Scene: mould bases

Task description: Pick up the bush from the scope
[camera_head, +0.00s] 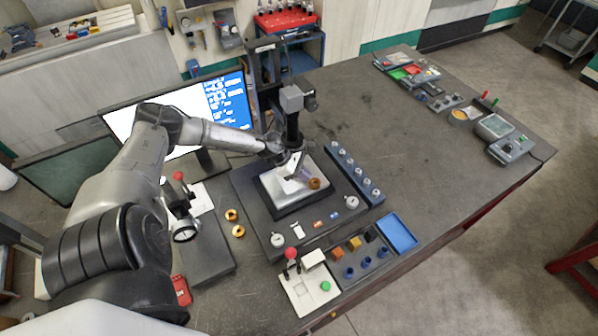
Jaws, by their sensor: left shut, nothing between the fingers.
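A brown-gold bush (314,183) sits on the white plate (285,200) of the scope stage. The scope (292,100) rises behind it as a dark column with a grey head. My left gripper (303,177) reaches in from the left, under the scope head. Its fingers are shut and empty, just left of the bush; whether they touch it is too small to tell. The arm's wrist hides part of the scope's lower column. My right gripper is not in view.
Two brass rings (231,215) lie left of the scope base. A row of knobs on a blue-grey bar (355,173) stands right of it. A parts tray (360,262) and a blue tray (397,233) lie in front. The table's right middle is clear.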

